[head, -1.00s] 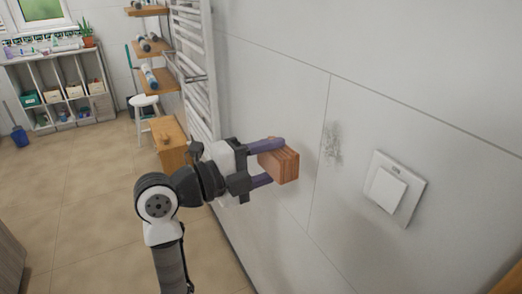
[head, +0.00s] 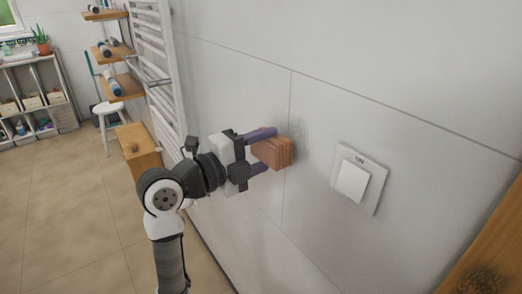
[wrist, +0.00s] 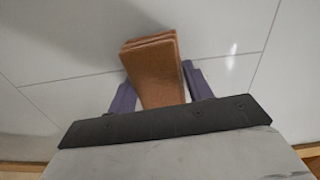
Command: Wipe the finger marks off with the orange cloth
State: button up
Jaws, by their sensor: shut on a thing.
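The orange cloth (head: 271,153) is a folded, layered brown-orange block. My gripper (head: 267,150) is shut on it, with purple fingers on either side. In the wrist view the cloth (wrist: 155,72) sticks out past the fingers towards the white wall. A faint grey smudge of finger marks (head: 301,136) is on the wall just right of the cloth, left of the light switch. The cloth hides part of this area. I cannot tell whether the cloth touches the wall. A darker smudge (head: 481,281) shows on a wooden surface at the bottom right.
The white light switch (head: 355,180) stands out from the wall right of the smudge. A white towel rail (head: 160,75) and wooden shelves (head: 120,86) are at the left. A white stool (head: 108,108) and wooden box (head: 138,148) stand behind my arm. The tiled floor at the left is open.

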jog(key=shift+x, duration=0.95)
dwell(0.5)
